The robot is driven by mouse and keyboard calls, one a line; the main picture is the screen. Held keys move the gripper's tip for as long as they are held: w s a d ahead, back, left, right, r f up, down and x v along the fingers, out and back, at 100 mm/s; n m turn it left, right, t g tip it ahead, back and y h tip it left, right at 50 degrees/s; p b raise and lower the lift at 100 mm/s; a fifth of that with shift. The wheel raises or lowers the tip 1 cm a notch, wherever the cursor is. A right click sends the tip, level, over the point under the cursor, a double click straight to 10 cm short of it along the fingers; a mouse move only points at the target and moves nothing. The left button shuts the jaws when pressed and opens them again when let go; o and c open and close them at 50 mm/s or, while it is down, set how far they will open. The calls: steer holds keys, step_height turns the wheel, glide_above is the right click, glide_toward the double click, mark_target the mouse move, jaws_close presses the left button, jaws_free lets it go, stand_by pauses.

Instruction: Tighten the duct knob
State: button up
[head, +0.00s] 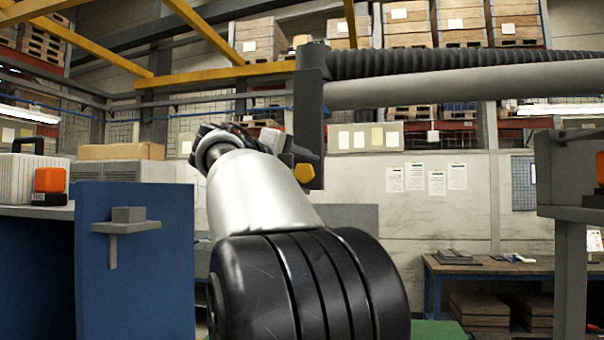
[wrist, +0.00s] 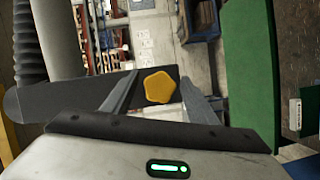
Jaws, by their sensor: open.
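The duct knob (head: 303,172) is a small yellow-orange lobed knob near the lower end of a dark upright bracket (head: 311,110). In the wrist view the knob (wrist: 159,87) shows against the dark bracket (wrist: 65,103), between the two fingers of my gripper (wrist: 160,78). The fingers are open, with a gap on both sides of the knob. How deep the knob sits between them I cannot tell. In the head view my gripper (head: 290,152) is beside the knob on its left, partly hidden behind my wrist.
A ribbed black hose (head: 450,64) and a grey tube (head: 460,85) run right from the bracket. A blue cabinet (head: 135,260) stands at left. A workbench (head: 490,267) stands at back right. A green panel (wrist: 250,70) is at right in the wrist view.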

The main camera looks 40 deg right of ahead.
steer(key=b+v, duration=0.2)
steer(key=v, duration=1.5)
steer(key=shift+a, duration=0.2)
steer(key=s+a+f+n+t+y+p, duration=0.1)
steer(key=s+f+y, duration=0.25)
steer(key=f, duration=0.55)
steer(key=s+a+f+n+y+p, duration=0.1)
steer(key=s+a+f+y+p, duration=0.2)
steer(key=f, duration=0.7)
steer(key=s+a+f+m+y, duration=0.1)
steer(key=s+a+f+y, duration=0.2)
steer(key=f, duration=0.4)
steer(key=s+a+f+m+y, duration=0.1)
steer(key=s+a+f+y, duration=0.2)
steer(key=f, duration=0.4)
steer(key=s+a+f+y+p, duration=0.1)
steer(key=s+a+f+y, duration=0.2)
steer(key=s+a+f, duration=0.2)
step_height(320, 180, down, 2)
steer(key=shift+s+f+m+g, duration=0.1)
steer(key=shift+s+m+g, duration=0.3)
steer(key=shift+s, duration=0.5)
